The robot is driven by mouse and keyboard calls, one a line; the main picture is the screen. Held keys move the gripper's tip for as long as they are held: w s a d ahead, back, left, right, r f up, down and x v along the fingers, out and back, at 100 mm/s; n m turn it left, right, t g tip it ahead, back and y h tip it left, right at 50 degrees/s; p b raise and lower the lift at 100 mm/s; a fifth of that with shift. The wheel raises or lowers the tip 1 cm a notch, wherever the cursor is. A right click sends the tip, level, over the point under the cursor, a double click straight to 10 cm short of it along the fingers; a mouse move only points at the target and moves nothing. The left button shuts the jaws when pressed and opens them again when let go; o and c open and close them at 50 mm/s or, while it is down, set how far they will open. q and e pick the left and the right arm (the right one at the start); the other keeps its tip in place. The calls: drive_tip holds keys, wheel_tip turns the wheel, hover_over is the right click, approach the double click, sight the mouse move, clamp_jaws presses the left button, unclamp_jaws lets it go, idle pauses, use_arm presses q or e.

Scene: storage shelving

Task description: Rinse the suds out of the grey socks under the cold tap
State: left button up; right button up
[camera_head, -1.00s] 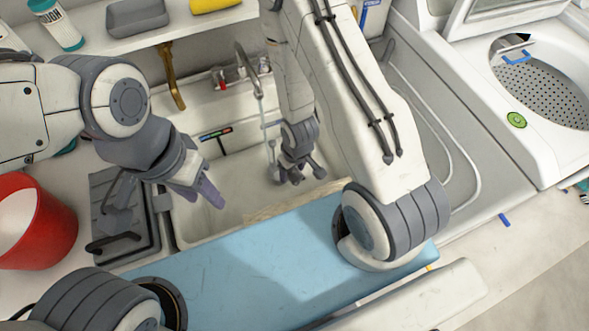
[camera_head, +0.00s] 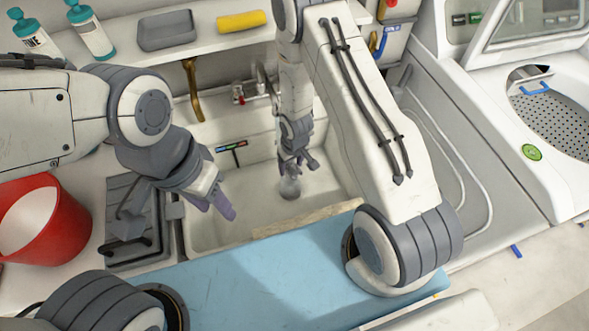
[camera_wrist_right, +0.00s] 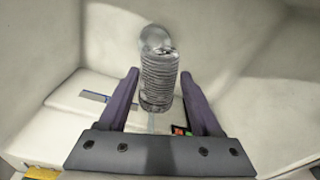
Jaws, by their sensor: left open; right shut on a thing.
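No grey socks or suds are recognisable in these frames. My right gripper (camera_head: 297,160) is over the white sink basin (camera_head: 213,155). It is shut on a clear grey ribbed object (camera_wrist_right: 160,82), which shows between the purple fingers in the right wrist view. In the head view this object (camera_head: 289,187) hangs below the fingertips as a small greyish shape; whether it touches the basin cannot be told. The tap (camera_head: 258,90) stands at the sink's back wall, partly hidden by my right arm. My left gripper (camera_head: 213,205) is open and empty over the basin's left side.
A blue board (camera_head: 250,275) lies along the sink's front. A red bucket (camera_head: 68,222) stands left, beside a dark grey rack (camera_head: 128,255). A shelf behind holds bottles (camera_head: 90,32), a grey tray (camera_head: 165,30) and a yellow sponge (camera_head: 241,20). A washer (camera_head: 500,125) stands right.

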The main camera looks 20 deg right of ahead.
drive_tip(key=w+p, duration=0.2)
drive_tip(key=shift+w+a+p, duration=0.15)
drive_tip(key=shift+w+p, duration=0.05)
drive_tip(key=shift+p, duration=0.2)
drive_tip(key=shift+w+f+p, duration=0.15)
drive_tip(key=shift+w+p, duration=0.4)
drive_tip(key=shift+p, duration=0.55)
drive_tip(key=shift+w+f+p, duration=0.25)
drive_tip(key=shift+w+p, duration=0.05)
drive_tip(key=shift+p, duration=0.25)
